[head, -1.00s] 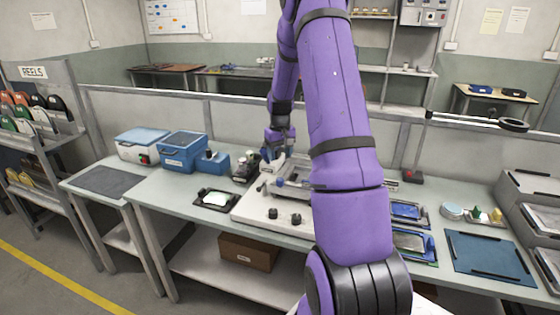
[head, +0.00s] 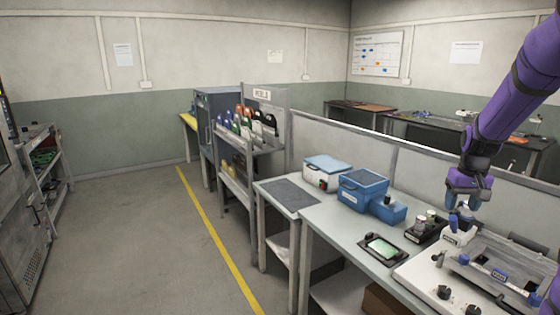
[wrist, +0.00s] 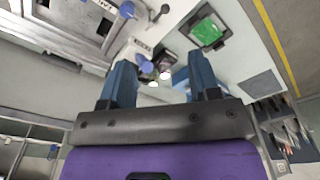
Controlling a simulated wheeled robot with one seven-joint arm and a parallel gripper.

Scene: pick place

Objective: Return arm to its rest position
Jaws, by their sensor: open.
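My purple arm (head: 515,95) comes in from the right edge in the head view. My gripper (head: 467,203) hangs above the bench near the white machine (head: 425,270), with its fingers pointing down. In the wrist view my gripper (wrist: 158,85) shows two blue fingers spread apart with nothing held between them. Below and beyond the fingers lie the white machine's panel and a dark tray with a green board (wrist: 207,30).
The bench holds a black tray with a green board (head: 382,248), blue boxes (head: 362,190) and a white cooler-like box (head: 326,170). A reel rack (head: 250,150) stands further left. The floor left of the yellow line (head: 220,240) is clear.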

